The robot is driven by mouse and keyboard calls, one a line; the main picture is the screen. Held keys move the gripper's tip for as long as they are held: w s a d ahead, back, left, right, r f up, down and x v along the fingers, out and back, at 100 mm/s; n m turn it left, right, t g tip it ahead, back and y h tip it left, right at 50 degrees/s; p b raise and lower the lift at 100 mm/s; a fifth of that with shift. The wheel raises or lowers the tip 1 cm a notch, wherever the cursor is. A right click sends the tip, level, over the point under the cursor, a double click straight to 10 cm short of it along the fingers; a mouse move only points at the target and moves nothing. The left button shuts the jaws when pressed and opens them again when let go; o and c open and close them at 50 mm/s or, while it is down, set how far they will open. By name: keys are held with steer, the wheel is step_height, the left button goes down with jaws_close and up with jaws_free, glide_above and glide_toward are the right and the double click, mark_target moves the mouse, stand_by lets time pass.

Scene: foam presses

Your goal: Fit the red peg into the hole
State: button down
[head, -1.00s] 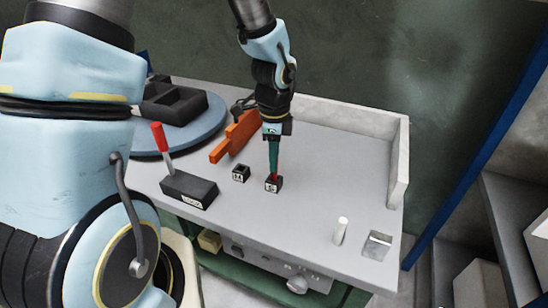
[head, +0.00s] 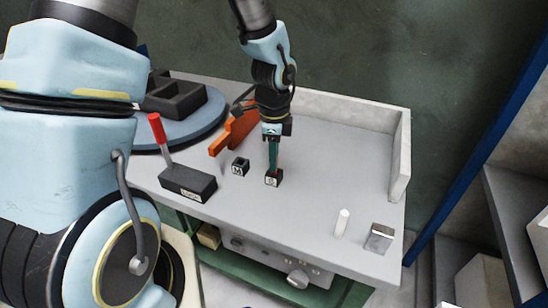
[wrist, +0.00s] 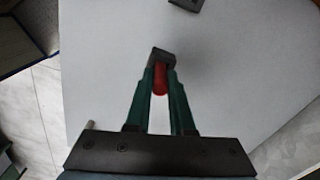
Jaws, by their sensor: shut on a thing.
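The red peg (wrist: 160,80) is between the two green fingers of my gripper (wrist: 160,70), which is shut on it. In the head view my gripper (head: 273,168) points down at a small black block marked S (head: 273,180). The same block shows in the wrist view (wrist: 160,53), just beyond the fingertips. The peg's far end meets the block; the hole and how deep the peg sits in it are hidden. A second small black block, marked M (head: 240,167), with an open top, stands to the left.
A black box with a red-handled lever (head: 188,184) stands left of the blocks. An orange part (head: 233,132) and a round blue platform (head: 195,125) lie behind. A white cylinder (head: 342,223) and a metal block (head: 379,238) are at front right. The table (head: 335,160) is clear between.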

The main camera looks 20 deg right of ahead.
steer(key=shift+f, duration=0.3)
steer(key=c, duration=0.7)
jaws_free()
steer(key=shift+r, duration=0.15)
step_height(320, 180, up, 11)
steer(key=shift+f+b, duration=0.2)
steer(key=shift+b, duration=0.15)
